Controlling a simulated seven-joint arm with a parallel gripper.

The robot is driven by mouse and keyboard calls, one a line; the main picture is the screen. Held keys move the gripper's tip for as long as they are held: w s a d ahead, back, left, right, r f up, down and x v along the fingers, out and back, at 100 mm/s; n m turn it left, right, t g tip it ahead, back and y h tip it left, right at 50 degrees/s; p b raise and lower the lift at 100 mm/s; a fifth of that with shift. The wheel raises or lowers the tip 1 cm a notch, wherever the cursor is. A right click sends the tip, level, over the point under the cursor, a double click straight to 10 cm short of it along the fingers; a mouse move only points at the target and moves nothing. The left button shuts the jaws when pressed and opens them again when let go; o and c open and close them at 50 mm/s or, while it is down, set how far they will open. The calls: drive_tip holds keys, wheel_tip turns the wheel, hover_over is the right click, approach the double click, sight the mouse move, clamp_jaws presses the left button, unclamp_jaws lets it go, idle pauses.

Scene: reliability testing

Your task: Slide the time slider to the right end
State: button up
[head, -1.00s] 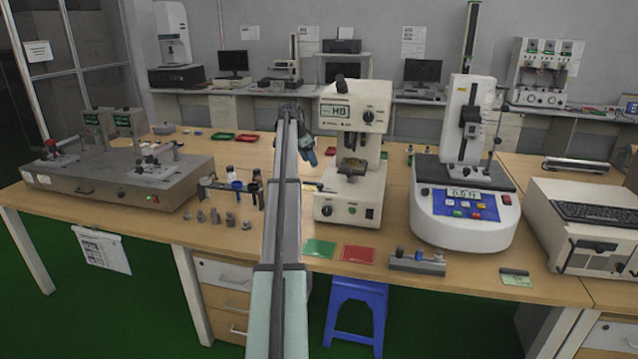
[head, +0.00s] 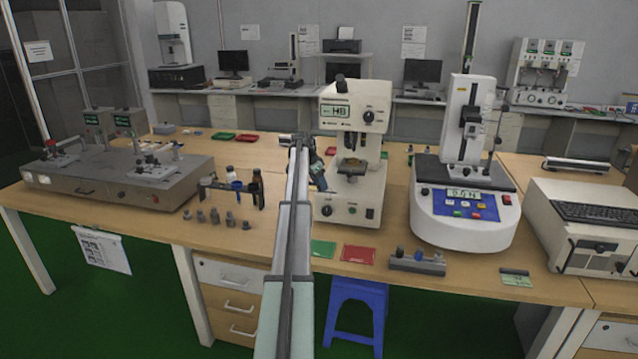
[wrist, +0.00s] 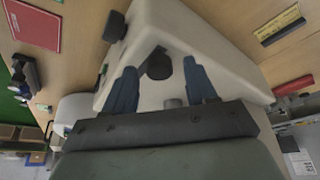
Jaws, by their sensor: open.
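A white hardness tester (head: 345,205) with an "HB" display stands at mid bench, and its pale body fills the middle of the wrist view (wrist: 225,50). I cannot make out which part is the time slider. A dark knob (wrist: 158,66) shows between my fingertips in the wrist view; I see no clear contact. A round grey part (wrist: 172,102) lies nearer the palm. Another dark knob (wrist: 115,27) sits on the tester's edge. My gripper (head: 321,186) is open, fingers pointing down, at the tester's left side. It hides part of that side in the head view.
Left of the tester is a rack of small bottles (head: 235,187) with several metal weights in front. Green (head: 322,249) and red (head: 358,253) plates lie before it. A white force tester (head: 465,215) stands to the right. A large grey fixture (head: 120,175) is far left.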

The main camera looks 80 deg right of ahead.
drive_tip(key=shift+c, duration=0.3)
clamp_jaws()
idle(0.4)
